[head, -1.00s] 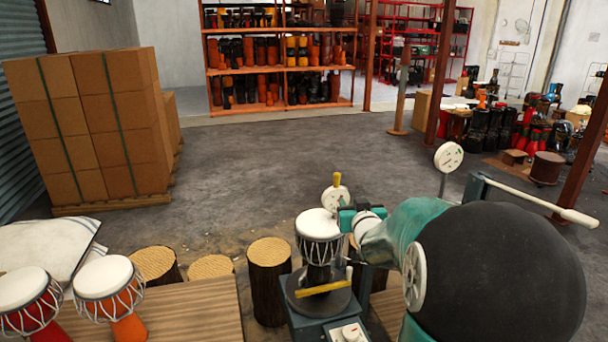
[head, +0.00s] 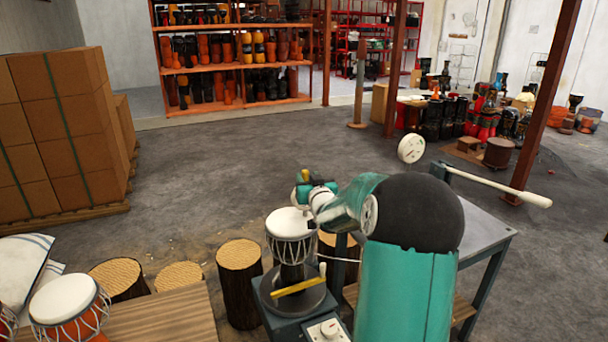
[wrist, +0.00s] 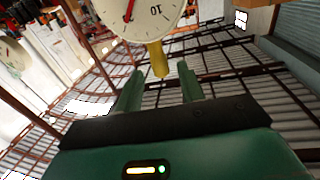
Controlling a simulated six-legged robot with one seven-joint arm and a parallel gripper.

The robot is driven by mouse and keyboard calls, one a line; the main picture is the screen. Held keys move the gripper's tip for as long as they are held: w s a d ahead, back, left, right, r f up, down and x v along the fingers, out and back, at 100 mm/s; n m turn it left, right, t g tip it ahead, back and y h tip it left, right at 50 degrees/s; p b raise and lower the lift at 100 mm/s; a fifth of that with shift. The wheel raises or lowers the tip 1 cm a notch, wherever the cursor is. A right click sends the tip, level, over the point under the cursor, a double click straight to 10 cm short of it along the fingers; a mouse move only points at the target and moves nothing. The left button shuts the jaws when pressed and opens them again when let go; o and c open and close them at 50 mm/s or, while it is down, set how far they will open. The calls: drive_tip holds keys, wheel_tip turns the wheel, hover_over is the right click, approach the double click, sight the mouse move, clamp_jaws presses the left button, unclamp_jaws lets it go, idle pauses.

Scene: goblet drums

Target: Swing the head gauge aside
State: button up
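The head gauge (wrist: 140,16) is a white round dial with black numbers and a red needle at the top of the wrist view. A yellow knob (wrist: 158,56) sticks out below it, between and a little beyond my green fingertips. My gripper (wrist: 158,76) is open, with a visible gap to the knob on both sides. The drum stands upright on a dark round plate (head: 302,299) with a yellow bar.
A second white disc (head: 411,149) and a long white-tipped lever (head: 498,185) stand right of my arm. Log stumps (head: 240,280), a wooden platform (head: 165,320) and a drum (head: 66,302) are at the left. The grey floor (head: 210,180) behind is clear.

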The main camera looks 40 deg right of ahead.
sight(306, 175)
drive_tip(key=shift+x, duration=1.7)
drive_tip(key=shift+c, duration=0.5)
clamp_jaws()
